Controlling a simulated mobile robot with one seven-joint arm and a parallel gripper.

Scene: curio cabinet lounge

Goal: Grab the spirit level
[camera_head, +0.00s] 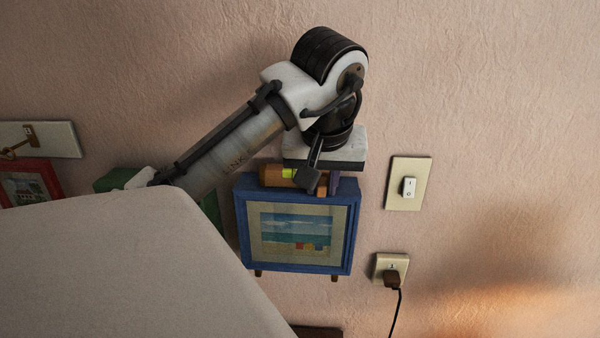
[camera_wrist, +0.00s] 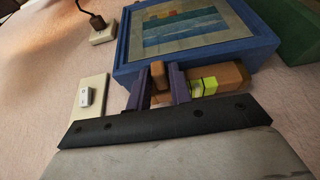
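The spirit level (camera_head: 278,176) is a short orange-brown wooden bar with a bright yellow-green vial. It lies along the top of a blue framed box (camera_head: 240,215); in the wrist view the level (camera_wrist: 232,75) shows right of my fingers, with its vial close to the right finger. My gripper (camera_wrist: 160,88) has its two dark purple fingers apart. A brown wooden piece (camera_wrist: 158,72) shows between them; I cannot tell if it is part of the level. In the head view my gripper (camera_head: 322,182) is at the level's right part and hides some of it.
The blue box holds a beach picture and is close to the wall. A light switch (camera_head: 409,188) and a socket (camera_head: 390,268) with a plugged-in cord are to its right. A green object (camera_head: 122,180) and a red frame (camera_head: 30,180) are to the left.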

